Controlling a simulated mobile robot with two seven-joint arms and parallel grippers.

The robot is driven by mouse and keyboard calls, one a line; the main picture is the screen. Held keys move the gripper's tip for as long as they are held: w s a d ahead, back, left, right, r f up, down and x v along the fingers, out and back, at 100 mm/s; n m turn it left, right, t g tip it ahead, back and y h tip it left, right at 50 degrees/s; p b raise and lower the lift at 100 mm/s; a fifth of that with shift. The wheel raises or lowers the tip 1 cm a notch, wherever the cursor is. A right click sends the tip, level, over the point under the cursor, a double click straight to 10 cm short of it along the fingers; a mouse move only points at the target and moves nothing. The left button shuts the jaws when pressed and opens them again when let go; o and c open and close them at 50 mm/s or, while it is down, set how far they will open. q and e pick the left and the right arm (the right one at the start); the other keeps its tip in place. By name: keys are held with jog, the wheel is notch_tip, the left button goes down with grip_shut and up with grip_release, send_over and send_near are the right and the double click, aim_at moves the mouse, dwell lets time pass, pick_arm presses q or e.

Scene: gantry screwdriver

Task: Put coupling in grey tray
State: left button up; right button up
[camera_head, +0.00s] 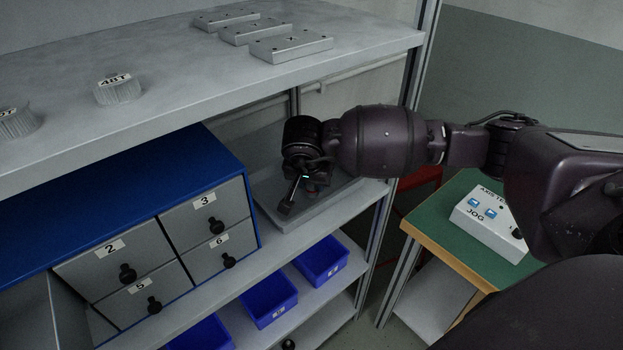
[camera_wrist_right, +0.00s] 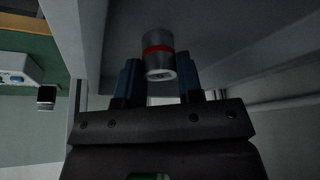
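The coupling (camera_wrist_right: 158,55), a grey cylinder with a red band, shows between my right gripper's fingers in the right wrist view. My right gripper (camera_head: 302,192) is low over the grey tray (camera_head: 283,217) on the middle shelf. In the wrist view its fingers (camera_wrist_right: 158,83) stand on either side of the coupling, with a small gap on the left, so it looks open. Whether the coupling rests on the tray floor is hard to tell. My left gripper is not in view.
A blue cabinet with grey drawers (camera_head: 200,217) stands left of the tray. The upper shelf (camera_head: 180,70) overhangs behind, bearing gears and flat plates. Blue bins (camera_head: 270,295) sit below. A shelf post (camera_head: 378,235) and a green table (camera_head: 432,222) with a jog box are at right.

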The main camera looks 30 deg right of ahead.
jog(key=o, duration=0.4)
jog(key=shift+r, duration=0.3)
jog(key=p+v, duration=0.1)
jog(key=v, duration=0.6)
jog(key=shift+s+r, duration=0.1)
